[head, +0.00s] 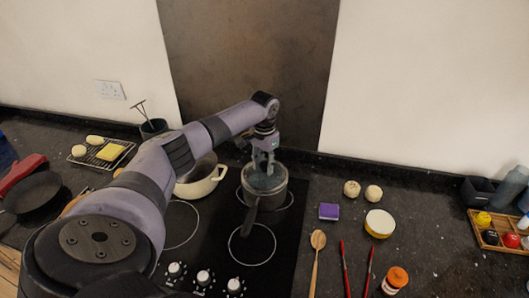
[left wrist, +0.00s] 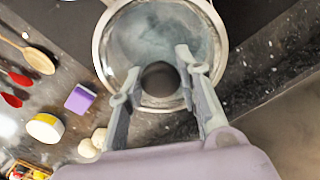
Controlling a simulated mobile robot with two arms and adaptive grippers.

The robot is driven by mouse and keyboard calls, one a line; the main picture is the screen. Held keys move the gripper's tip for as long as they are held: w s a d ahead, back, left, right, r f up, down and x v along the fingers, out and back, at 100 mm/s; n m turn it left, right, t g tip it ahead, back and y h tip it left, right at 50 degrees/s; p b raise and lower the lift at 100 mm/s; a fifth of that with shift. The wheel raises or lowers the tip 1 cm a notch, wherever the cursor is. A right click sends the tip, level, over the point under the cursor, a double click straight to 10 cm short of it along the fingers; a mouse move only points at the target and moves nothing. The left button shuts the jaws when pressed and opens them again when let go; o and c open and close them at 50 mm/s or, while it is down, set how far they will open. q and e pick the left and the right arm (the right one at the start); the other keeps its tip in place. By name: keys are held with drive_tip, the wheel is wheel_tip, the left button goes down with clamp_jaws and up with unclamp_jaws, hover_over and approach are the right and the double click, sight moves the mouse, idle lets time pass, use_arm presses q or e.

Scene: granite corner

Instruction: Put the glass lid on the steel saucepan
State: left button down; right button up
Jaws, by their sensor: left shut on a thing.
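The steel saucepan (head: 274,198) stands on the black hob in the head view, its dark handle pointing to the front. The glass lid (head: 262,180) is over the saucepan's mouth, close to its rim; I cannot tell whether it touches all round. In the left wrist view the lid (left wrist: 152,32) shows as a bluish clear disc with a dark round knob (left wrist: 160,79). My left gripper (head: 264,168) is shut on the lid by this knob, with one finger on each side; the fingers also show in the left wrist view (left wrist: 158,75). My right gripper is not in view.
A cream pot (head: 204,186) stands left of the saucepan, behind my left arm. On the counter to the right are a purple sponge (head: 329,211), a yellow-sided round tin (head: 379,223) and a wooden spoon (head: 317,240). The front right hob ring (head: 252,245) is mostly clear.

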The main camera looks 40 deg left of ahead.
use_arm(q)
drive_tip(key=shift+p, duration=0.4)
drive_tip(key=shift+s+f, duration=0.1)
drive_tip(key=shift+f, duration=0.45)
idle(1.0)
drive_tip(key=c, duration=1.1)
unclamp_jaws()
drive_tip(key=o, duration=0.5)
